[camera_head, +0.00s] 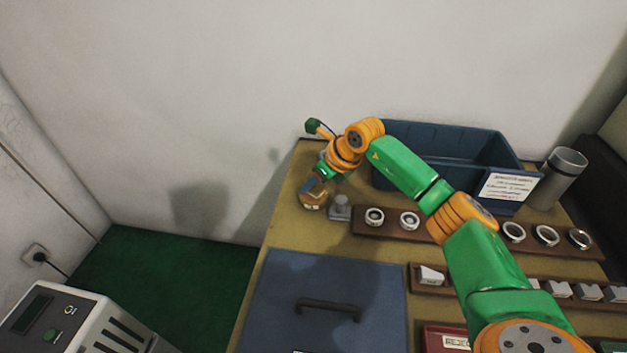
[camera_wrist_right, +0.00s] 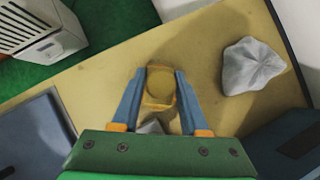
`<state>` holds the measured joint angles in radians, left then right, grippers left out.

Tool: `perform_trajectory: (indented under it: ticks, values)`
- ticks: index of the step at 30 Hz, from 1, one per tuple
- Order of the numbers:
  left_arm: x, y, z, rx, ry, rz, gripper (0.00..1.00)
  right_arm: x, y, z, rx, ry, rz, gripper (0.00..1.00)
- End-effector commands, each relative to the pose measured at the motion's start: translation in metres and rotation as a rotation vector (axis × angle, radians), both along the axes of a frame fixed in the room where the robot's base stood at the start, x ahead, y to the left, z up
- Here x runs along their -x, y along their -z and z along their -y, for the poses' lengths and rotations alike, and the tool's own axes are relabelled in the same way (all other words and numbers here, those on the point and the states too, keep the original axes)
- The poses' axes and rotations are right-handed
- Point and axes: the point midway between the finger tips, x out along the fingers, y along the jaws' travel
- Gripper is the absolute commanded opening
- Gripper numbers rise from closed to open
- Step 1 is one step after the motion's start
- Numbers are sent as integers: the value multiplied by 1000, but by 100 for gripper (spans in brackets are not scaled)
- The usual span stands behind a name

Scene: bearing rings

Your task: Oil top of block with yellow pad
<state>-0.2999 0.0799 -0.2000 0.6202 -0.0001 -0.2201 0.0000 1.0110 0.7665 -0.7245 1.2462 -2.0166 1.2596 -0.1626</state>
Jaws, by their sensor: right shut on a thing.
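My right gripper (camera_head: 311,186) reaches down at the far left corner of the table. In the wrist view, its blue fingers (camera_wrist_right: 160,73) are shut on a yellow thing with a rounded face, which looks like the yellow pad (camera_wrist_right: 159,90). In the head view, a small tan thing (camera_head: 312,201) shows under the fingertips; I cannot tell how much of it is the pad. A small grey block-like piece with a knob (camera_head: 340,208) stands just right of it. Several light grey blocks sit in the front rack, the leftmost one (camera_head: 431,275) with a sloped top. My left gripper is not in view.
A blue bin (camera_head: 440,140) stands at the back, with a metal cylinder (camera_head: 559,178) to its right. Bearing rings (camera_head: 409,220) sit on a brown rack. A blue panel with a handle (camera_head: 278,290) lies front left. The wrist view shows a crumpled grey cloth (camera_wrist_right: 252,67).

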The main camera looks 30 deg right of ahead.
Motion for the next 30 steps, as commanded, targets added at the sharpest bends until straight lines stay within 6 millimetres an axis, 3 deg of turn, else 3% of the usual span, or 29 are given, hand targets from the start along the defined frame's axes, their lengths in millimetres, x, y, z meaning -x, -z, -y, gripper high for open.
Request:
perform_trajectory:
  ticks: [30]
  values:
    - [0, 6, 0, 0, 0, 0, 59, 0, 9, 0, 0, 0, 0, 0]
